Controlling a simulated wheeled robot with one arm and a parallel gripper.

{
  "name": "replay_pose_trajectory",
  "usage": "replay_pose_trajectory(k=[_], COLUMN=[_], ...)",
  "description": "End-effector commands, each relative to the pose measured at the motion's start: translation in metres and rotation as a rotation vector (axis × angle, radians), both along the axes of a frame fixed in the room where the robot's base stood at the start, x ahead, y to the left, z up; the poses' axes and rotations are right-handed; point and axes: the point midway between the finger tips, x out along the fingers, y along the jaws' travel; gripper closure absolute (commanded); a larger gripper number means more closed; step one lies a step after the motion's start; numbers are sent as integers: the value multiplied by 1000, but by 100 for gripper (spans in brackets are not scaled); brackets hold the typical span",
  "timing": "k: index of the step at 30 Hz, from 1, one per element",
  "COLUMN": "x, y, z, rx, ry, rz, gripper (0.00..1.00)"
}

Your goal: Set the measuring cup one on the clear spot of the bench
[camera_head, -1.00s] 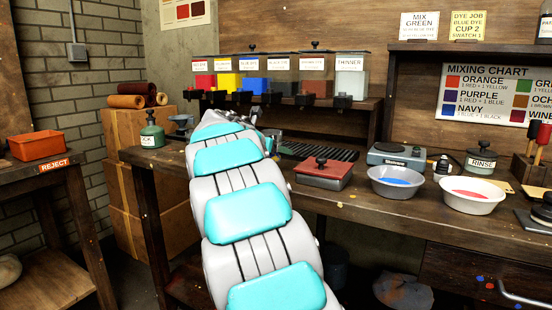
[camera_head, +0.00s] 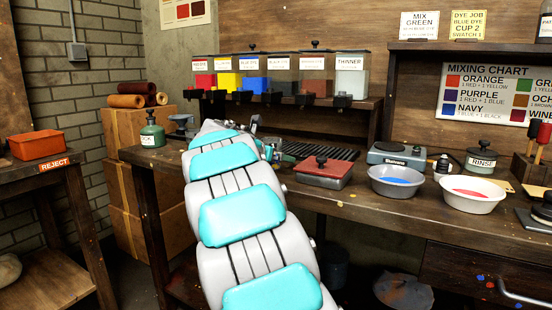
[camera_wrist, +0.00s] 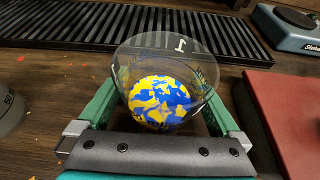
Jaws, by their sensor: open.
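The clear measuring cup (camera_wrist: 205,75), marked 1, stands between my gripper's spread fingers in the wrist view. A round blue-and-yellow marbled mass (camera_wrist: 158,103) shows inside it. My gripper (camera_wrist: 163,100) is open, with one green finger on each side of the cup. I cannot tell whether either finger touches it. The cup appears to stand on the wooden bench (camera_wrist: 50,80), which also shows in the head view (camera_head: 345,204). In the head view my arm hides much of the area around the gripper.
A black slatted rack (camera_wrist: 130,32) lies behind the cup. A red lidded box (camera_wrist: 285,115) is close on the right, with a scale (camera_wrist: 290,28) beyond. Part of another clear vessel (camera_wrist: 10,110) shows at left. Bowls with blue (camera_head: 396,181) and red (camera_head: 470,194) contents stand further right.

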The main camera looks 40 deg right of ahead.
Motion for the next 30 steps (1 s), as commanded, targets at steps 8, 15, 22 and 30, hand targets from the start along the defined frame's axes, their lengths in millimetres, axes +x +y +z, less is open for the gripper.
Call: replay_pose_trajectory(k=[8, 15, 22, 30], x=[-6, -22, -37, -42], y=[14, 57, 90, 103], z=[10, 30, 44, 49], rx=[-1, 0, 0, 0], ry=[-1, -4, -2, 1], rz=[1, 4, 1, 1], gripper=[0, 0, 0, 0])
